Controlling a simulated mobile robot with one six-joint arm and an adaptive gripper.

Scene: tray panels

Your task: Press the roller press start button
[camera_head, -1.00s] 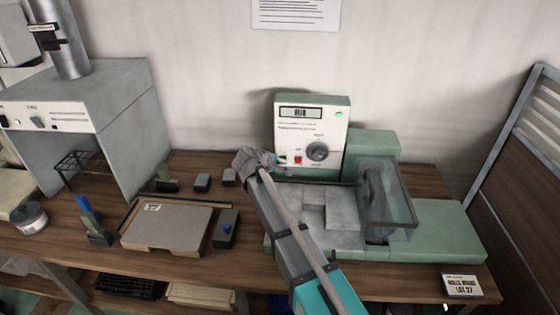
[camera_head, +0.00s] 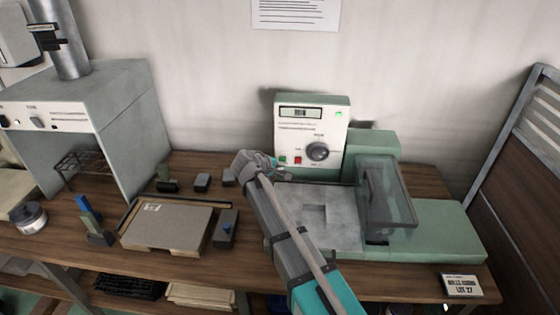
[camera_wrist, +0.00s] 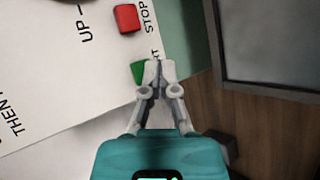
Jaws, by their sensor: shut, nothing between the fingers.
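The roller press (camera_head: 435,225) stands on the right of the bench. Its white upright control panel (camera_head: 290,120) has a display, a black knob, a red button (camera_head: 298,161) and a green button (camera_head: 283,159). In the wrist view the green button (camera_wrist: 138,72), by partly hidden lettering ending in "RT", is just left of my fingertips, which partly cover it. The red stop button (camera_wrist: 126,18) is above it there. My gripper (camera_wrist: 158,68) is shut and empty. In the head view my gripper (camera_head: 277,165) is at the panel's lower left. Contact with the button cannot be told.
A clear guard (camera_head: 395,205) covers the roller beside the grey press bed (camera_head: 340,235). A lot sign (camera_head: 462,284) stands at the front right.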

